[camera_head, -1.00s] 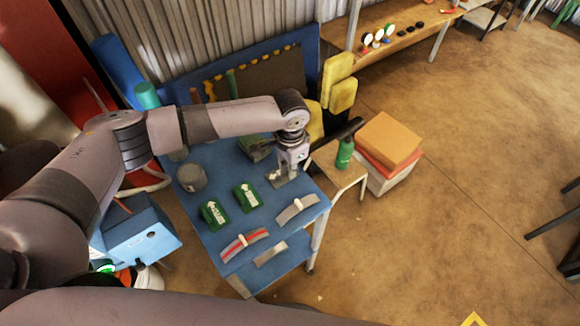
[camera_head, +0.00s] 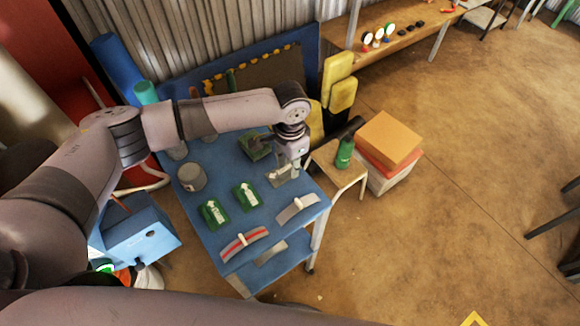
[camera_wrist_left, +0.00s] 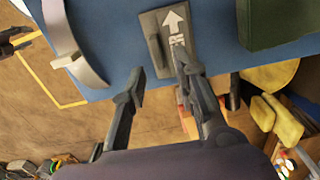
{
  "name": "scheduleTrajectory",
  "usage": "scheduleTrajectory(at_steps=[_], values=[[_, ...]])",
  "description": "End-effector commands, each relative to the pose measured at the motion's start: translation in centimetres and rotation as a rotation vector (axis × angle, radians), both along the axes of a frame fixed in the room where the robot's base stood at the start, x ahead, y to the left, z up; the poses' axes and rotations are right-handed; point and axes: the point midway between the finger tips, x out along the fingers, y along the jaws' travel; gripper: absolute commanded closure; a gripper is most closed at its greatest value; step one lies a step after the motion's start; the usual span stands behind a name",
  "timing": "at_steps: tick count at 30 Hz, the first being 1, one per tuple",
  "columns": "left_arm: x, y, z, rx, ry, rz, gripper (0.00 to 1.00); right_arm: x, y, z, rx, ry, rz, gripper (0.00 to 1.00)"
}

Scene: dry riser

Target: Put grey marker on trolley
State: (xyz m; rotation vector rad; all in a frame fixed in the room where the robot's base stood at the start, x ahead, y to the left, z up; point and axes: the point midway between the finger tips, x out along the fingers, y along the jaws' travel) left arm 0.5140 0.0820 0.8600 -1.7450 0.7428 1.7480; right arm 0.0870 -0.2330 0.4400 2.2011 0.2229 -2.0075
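The grey marker (camera_head: 281,178), a flat plate with a white arrow, lies on the blue top of the trolley (camera_head: 222,172) near its right edge. It also shows in the left wrist view (camera_wrist_left: 151,32), flat on the blue surface. My left gripper (camera_head: 290,169) is just above and beside it. In the left wrist view the two fingers (camera_wrist_left: 158,78) are spread apart with nothing between them; one fingertip overlaps the marker's near end in the picture. Whether it touches the marker cannot be told.
Two green markers (camera_head: 215,213) (camera_head: 246,197), a grey canister (camera_head: 191,177) and curved strips (camera_head: 244,244) (camera_head: 297,209) share the blue top. A third green block (camera_head: 254,146) sits behind. A small table (camera_head: 337,172) with a green bottle (camera_head: 344,153) stands to the right. Open floor lies beyond.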

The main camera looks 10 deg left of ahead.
Motion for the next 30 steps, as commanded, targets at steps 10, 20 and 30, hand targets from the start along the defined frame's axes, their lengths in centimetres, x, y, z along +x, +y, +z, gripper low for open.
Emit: scheduleTrajectory(at_steps=[10,20,30], values=[[0.1,0.0,7.2,-0.002,-0.005,-0.001,0.73,0.0,-0.1,-1.3,-0.002,0.0,0.001,0.6],[0.1,0.0,10.1,0.001,-0.001,0.0,0.73,0.0,-0.4,-1.6,-0.004,0.0,0.002,0.6],[0.1,0.0,10.2,0.0,-0.001,0.0,0.73,0.0,-0.4,-1.5,-0.004,0.0,0.001,0.6]])
